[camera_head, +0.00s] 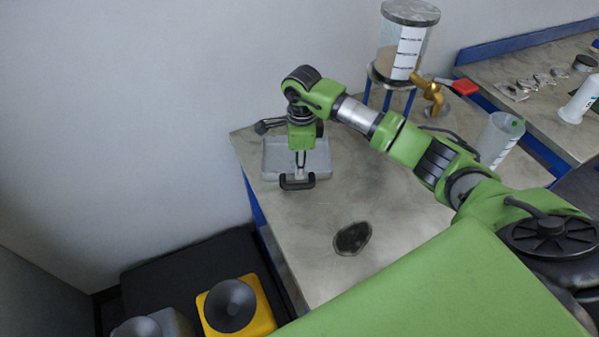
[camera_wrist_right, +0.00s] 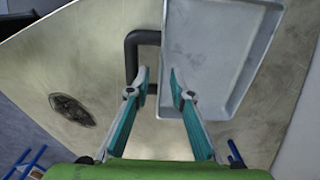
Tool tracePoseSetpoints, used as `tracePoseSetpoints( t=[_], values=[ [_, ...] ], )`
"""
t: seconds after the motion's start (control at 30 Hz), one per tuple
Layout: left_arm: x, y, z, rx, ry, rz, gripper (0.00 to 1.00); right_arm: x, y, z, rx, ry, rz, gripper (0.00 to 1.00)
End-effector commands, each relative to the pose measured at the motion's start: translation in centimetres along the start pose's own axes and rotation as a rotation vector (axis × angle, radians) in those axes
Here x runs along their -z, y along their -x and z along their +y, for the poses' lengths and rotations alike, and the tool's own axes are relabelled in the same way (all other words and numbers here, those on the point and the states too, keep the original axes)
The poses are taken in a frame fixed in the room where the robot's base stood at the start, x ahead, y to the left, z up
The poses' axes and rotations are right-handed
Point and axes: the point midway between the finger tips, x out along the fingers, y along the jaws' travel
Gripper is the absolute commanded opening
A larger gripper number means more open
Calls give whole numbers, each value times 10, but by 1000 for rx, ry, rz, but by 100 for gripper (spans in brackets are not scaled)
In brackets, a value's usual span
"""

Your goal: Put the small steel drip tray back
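The small steel drip tray (camera_head: 322,172) is a shallow grey pan near the far left corner of the bench. A black U-shaped handle (camera_head: 297,183) stands out from its near side. In the wrist view the tray (camera_wrist_right: 212,50) fills the upper right and its handle (camera_wrist_right: 131,60) is left of it. My right gripper (camera_head: 300,166) is over the tray's handle side. In the wrist view its fingers (camera_wrist_right: 158,76) are apart with nothing held between them. The left fingertip overlaps the handle's lower end in the picture; I cannot tell if they touch. My left gripper is not in view.
A glass vessel (camera_head: 403,45) with a brass tap (camera_head: 432,92) and red lever stands on a blue stand at the back. A dark oval patch (camera_head: 352,238) marks the bench (camera_head: 400,215). A clear beaker (camera_head: 500,138) stands right. Yellow (camera_head: 258,300) and grey containers stand below, left.

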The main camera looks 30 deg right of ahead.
Motion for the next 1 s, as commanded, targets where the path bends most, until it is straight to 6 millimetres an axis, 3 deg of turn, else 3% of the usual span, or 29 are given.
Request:
tracePoseSetpoints(
  t=[0.2, 0.4, 0.6, 1.0],
  values=[
    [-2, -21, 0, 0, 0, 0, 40, 0, 47, -2, 6, 1, -1, 21],
    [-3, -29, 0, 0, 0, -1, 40, -1, 78, -1, 3, 0, -2, 21],
    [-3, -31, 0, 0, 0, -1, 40, 0, 90, 0, 0, -1, -1, 21],
    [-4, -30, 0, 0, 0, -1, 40, 0, 91, 0, 0, 0, 0, 21]
  ],
)
